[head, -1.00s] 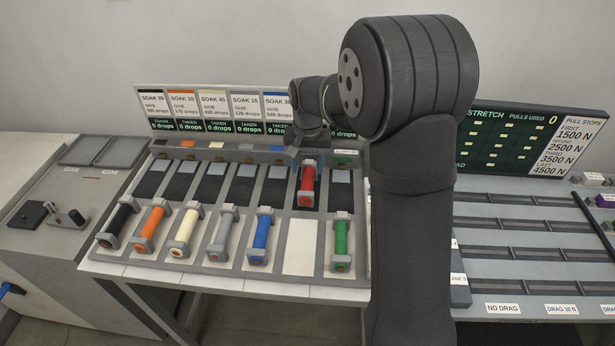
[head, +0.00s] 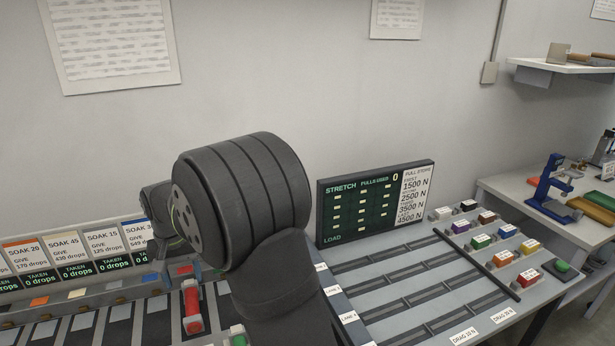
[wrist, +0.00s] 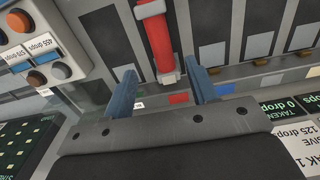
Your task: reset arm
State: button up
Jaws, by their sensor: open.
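My gripper (wrist: 163,76) is open and empty in the wrist view, its two blue fingers apart. The red cable sample (wrist: 157,40) lies just beyond the fingertips, with its near end roughly in line with the gap between them; whether anything touches is unclear. In the head view the red sample (head: 192,306) rests in its lane on the rack, just left of my arm. My arm hides most of the gripper there. Part of a green sample (head: 237,335) shows at the bottom edge.
The soak signs (head: 105,243) stand behind the rack. Right of my arm are the stretch board (head: 358,211), grey lanes (head: 400,275) and several coloured blocks (head: 480,241). A side bench at far right holds a blue press (head: 550,187).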

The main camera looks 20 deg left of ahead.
aim_at(191, 303)
notch_tip(191, 303, down, 10)
jog(key=shift+f, duration=0.15)
notch_tip(191, 303, up, 3)
jog(key=shift+r, duration=0.55)
